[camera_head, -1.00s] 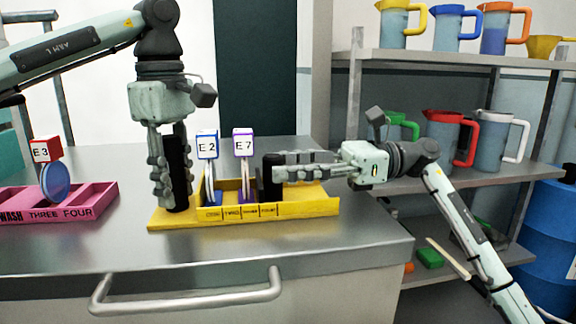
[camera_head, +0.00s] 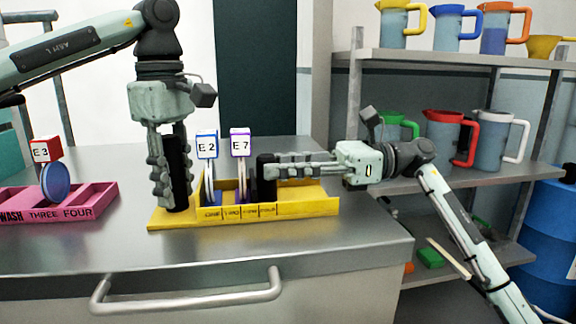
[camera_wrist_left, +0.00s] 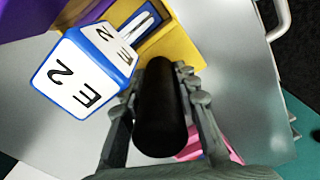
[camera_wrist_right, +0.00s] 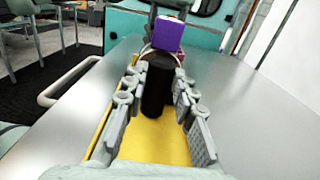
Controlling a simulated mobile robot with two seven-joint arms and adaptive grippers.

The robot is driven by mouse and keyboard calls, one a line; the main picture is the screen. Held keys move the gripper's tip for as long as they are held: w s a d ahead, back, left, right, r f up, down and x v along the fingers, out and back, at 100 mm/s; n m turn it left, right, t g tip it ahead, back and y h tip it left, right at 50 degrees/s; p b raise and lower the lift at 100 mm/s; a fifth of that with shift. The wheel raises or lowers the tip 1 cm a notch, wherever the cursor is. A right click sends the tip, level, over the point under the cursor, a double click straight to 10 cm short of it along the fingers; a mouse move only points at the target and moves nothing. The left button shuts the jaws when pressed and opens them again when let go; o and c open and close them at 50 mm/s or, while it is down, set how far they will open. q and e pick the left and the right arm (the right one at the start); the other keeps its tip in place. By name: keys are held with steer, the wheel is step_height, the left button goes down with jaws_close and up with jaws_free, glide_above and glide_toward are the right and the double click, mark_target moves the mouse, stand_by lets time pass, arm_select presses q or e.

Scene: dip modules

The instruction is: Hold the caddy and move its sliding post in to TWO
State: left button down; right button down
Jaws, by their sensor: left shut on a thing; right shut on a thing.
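The yellow caddy (camera_head: 310,208) lies on the steel counter, with compartment labels along its front that are too small to read surely. My left gripper (camera_head: 173,190) points down and is shut on the black upright handle (camera_wrist_left: 160,110) at the caddy's left end. My right gripper (camera_head: 268,168) comes in level from the right and is shut on the black sliding post (camera_wrist_right: 157,90). Module E 2 (camera_head: 207,146), blue-edged, and module E 7 (camera_head: 240,143), purple-edged, stand in the caddy between the grippers. The post is close to the right of E 7.
A pink caddy (camera_head: 105,197) with red module E 3 (camera_head: 45,150) stands at the left. Shelves with jugs (camera_head: 450,140) stand at the right. The counter's front (camera_head: 250,250) is clear above a drawer handle (camera_head: 190,295).

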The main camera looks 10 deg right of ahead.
steer(key=shift+a, duration=0.95)
steer(key=c, duration=1.2)
jaws_free()
steer(key=shift+d, duration=0.1)
steer(key=d, duration=1.2)
arm_select(q)
steer(key=c, duration=1.1)
jaws_free()
steer(key=shift+o, duration=0.2)
